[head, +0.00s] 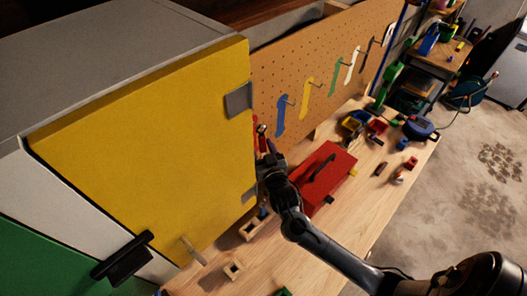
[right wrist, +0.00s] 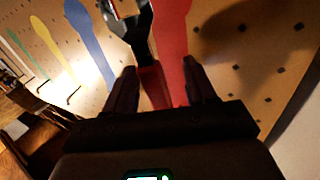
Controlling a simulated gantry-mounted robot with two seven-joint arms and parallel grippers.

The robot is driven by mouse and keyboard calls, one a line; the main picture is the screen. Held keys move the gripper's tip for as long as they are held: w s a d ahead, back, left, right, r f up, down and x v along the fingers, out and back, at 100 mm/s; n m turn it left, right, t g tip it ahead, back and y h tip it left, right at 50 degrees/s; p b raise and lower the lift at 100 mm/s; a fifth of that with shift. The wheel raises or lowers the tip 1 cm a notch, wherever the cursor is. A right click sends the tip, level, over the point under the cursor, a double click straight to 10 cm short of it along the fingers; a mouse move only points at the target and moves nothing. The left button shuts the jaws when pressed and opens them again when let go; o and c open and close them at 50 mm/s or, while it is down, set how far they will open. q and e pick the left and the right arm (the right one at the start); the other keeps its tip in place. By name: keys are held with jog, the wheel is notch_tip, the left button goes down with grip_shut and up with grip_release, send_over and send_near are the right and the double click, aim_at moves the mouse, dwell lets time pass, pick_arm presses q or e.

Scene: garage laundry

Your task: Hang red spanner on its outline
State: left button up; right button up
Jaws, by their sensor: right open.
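The red spanner (right wrist: 150,82) has a metal head and a red handle. In the right wrist view it stands upright in front of the pegboard, beside and partly over the red outline (right wrist: 172,45). My right gripper (right wrist: 162,82) is open, with its fingers on either side of the spanner's handle and the outline. In the head view the right gripper (head: 268,160) is at the pegboard's near end, by the yellow door, and the spanner's head (head: 262,130) shows just above it. Whether the spanner rests on a hook is hidden. My left gripper is not in view.
The pegboard (head: 290,62) carries blue (head: 281,115), yellow (head: 307,97), green and white outlines with hooks. The open yellow door (head: 150,150) stands close left of my right gripper. A red toolbox (head: 325,178) and small parts lie on the wooden bench (head: 350,235).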

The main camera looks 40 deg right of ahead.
grip_shut()
dwell(0.4)
jog(key=shift+o, duration=0.4)
grip_release()
